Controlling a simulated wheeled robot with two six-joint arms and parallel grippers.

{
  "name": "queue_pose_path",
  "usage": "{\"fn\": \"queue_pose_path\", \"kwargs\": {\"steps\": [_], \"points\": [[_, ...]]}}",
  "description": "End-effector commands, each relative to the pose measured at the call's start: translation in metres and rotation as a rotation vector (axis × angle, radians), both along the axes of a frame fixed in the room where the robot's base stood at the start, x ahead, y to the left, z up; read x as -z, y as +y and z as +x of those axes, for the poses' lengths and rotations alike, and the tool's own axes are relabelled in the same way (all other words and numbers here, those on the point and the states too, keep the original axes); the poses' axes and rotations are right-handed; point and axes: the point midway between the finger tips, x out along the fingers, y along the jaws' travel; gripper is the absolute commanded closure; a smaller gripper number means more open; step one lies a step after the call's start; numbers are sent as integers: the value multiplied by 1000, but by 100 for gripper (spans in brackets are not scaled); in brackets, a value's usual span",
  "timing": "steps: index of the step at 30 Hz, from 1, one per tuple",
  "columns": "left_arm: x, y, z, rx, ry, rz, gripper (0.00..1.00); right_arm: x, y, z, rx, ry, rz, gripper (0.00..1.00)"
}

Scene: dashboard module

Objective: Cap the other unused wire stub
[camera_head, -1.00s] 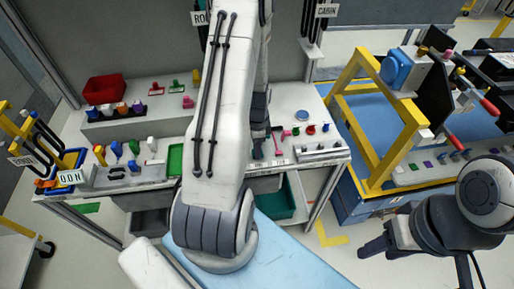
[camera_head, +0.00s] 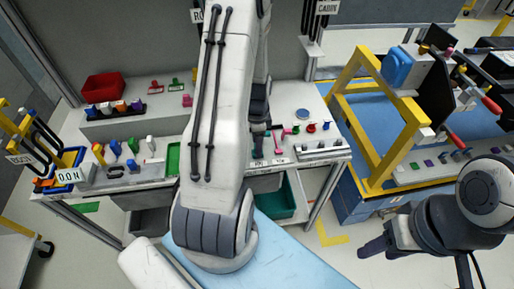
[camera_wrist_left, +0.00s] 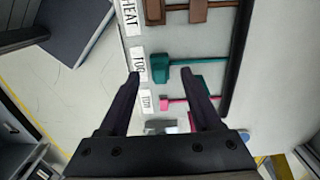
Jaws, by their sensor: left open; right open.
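My left gripper (camera_wrist_left: 163,85) is open, its dark fingers apart over the bench top. A teal T-shaped plug (camera_wrist_left: 175,68) lies just beyond the fingertips and a thin pink piece (camera_wrist_left: 180,100) shows between the fingers; neither is gripped. White label cards, one reading FOG (camera_wrist_left: 140,65), line the left side. In the head view my left arm hides part of the bench and much of its gripper. My right gripper (camera_head: 375,240) is open and empty, low at the right. I cannot make out the wire stub.
A red bin (camera_head: 103,88) and a green tray (camera_head: 173,158) are on the bench (camera_head: 310,100). A yellow frame (camera_head: 350,130) with a dark panel module stands at the right. A blue bin (camera_head: 75,160) with wires is at the left. Floor near my right gripper is clear.

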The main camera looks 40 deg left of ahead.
Motion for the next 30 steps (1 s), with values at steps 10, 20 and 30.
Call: {"fn": "queue_pose_path", "kwargs": {"steps": [10,20,30], "points": [[-65,1,1,0,-4,3,35,3,0,0,0,0,0,50],[-77,1,0,0,0,0,35,3,0,0,0,0,0,50],[-90,-29,7,5,-8,1,100,3,0,0,0,0,0,50]]}}
